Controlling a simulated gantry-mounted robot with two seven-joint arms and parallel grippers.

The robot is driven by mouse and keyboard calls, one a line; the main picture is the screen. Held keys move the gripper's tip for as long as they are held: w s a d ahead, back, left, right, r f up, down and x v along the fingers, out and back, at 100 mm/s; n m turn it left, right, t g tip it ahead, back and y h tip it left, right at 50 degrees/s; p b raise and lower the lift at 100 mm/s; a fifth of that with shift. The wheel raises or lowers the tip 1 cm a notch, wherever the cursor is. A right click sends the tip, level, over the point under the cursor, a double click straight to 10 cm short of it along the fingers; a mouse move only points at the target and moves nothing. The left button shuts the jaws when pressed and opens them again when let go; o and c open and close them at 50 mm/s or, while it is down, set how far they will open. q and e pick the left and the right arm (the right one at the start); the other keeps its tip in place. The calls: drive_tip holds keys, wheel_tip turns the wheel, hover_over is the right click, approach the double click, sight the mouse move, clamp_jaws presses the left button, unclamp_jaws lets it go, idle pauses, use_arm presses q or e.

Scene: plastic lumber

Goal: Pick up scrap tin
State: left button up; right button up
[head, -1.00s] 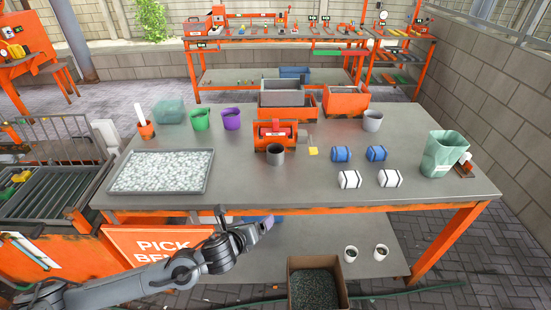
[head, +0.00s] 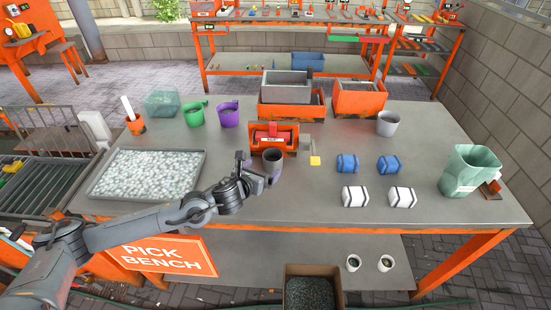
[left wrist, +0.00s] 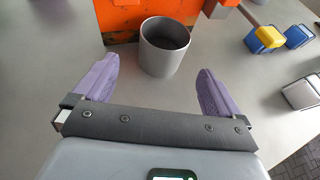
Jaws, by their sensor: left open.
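A grey round tin (head: 273,155), likely the scrap tin, stands upright in front of the orange machine (head: 263,137). In the left wrist view the tin (left wrist: 166,48) is open at the top and dark inside; its contents cannot be made out. My left gripper (head: 263,173) is at the tin's near side, and in the head view it covers the tin's lower part. In the left wrist view the two purple fingers (left wrist: 156,75) are wide apart and empty, with the tin ahead, between their lines. My right gripper is not in view.
A tray of pale pieces (head: 148,173) lies left of the tin. Another grey cup (head: 387,123) stands farther back.

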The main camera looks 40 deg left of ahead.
sight(268, 166)
use_arm(q)
drive_tip(key=shift+w+f, duration=0.65)
drive_tip(key=shift+w+a+f, duration=0.1)
drive_tip(key=shift+w, duration=0.25)
drive_tip(key=shift+w+a, duration=0.15)
drive_tip(key=shift+w, duration=0.3)
drive_tip(key=b+x, duration=0.1)
drive_tip(key=x, duration=0.3)
drive_tip(key=shift+f+b, duration=0.2)
drive_tip(key=shift+b, duration=0.1)
drive_tip(key=shift+w, duration=0.35)
drive_tip(key=shift+f, duration=0.1)
drive_tip(key=shift+c, duration=0.7)
drive_tip(key=c, duration=0.9)
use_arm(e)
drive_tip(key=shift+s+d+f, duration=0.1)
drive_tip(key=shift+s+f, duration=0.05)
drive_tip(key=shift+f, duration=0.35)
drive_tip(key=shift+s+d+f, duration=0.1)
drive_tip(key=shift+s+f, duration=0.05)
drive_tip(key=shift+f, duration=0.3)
